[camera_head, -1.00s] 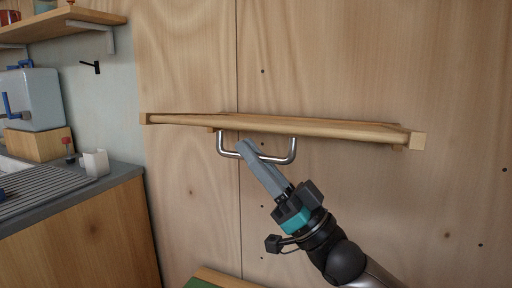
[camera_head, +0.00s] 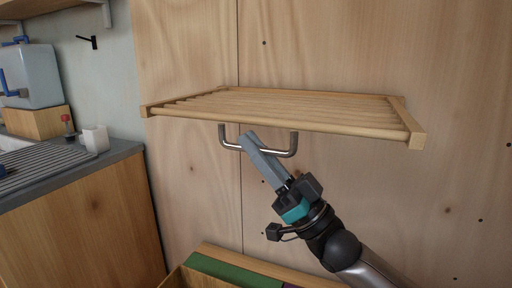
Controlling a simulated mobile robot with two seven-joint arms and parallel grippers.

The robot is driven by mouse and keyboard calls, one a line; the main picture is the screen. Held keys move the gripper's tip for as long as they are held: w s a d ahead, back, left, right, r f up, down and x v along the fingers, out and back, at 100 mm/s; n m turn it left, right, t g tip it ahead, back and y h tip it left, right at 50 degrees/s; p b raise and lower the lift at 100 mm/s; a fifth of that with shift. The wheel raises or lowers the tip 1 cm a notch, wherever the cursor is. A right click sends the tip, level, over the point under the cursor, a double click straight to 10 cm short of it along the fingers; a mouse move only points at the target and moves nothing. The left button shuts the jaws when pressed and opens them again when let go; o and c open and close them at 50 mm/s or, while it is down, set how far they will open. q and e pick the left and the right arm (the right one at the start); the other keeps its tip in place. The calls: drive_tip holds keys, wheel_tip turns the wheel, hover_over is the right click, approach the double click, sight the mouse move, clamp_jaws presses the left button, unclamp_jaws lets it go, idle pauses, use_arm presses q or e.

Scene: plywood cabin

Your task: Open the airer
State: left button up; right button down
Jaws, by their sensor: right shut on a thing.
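The airer (camera_head: 290,123) is a wooden rack of several slats on the plywood wall. It juts out from the wall and its slatted top shows. A metal U-shaped handle (camera_head: 292,147) hangs under its front rail. My right gripper (camera_head: 249,140) is shut on the handle near its lower bar, left of the middle. The fingers hide part of the bar. My left gripper is not in view.
A counter with a grey ribbed drainer (camera_head: 50,163) stands at the left, with a white cup (camera_head: 95,138) and a blue-grey water container (camera_head: 35,76). A wooden box (camera_head: 215,260) with a green thing inside lies below the airer. A black hook (camera_head: 88,41) is on the wall.

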drive_tip(key=shift+a+f+h, duration=0.2)
drive_tip(key=shift+f+h, duration=0.1)
drive_tip(key=shift+f, duration=0.2)
drive_tip(key=c, duration=1.1)
unclamp_jaws()
drive_tip(key=shift+w, duration=0.15)
drive_tip(key=shift+o, duration=1)
drive_tip(key=shift+r, duration=0.2)
drive_tip(key=shift+d, duration=0.1)
drive_tip(key=shift+s+d+f, duration=0.2)
drive_tip(key=shift+d+f, duration=0.05)
drive_tip(key=shift+f, duration=0.05)
use_arm(q)
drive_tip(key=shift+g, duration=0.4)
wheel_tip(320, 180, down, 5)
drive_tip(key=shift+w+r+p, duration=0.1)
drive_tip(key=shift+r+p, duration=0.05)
drive_tip(key=shift+p, duration=1)
use_arm(e)
drive_tip(key=v, duration=1.4)
drive_tip(key=shift+f, duration=0.3)
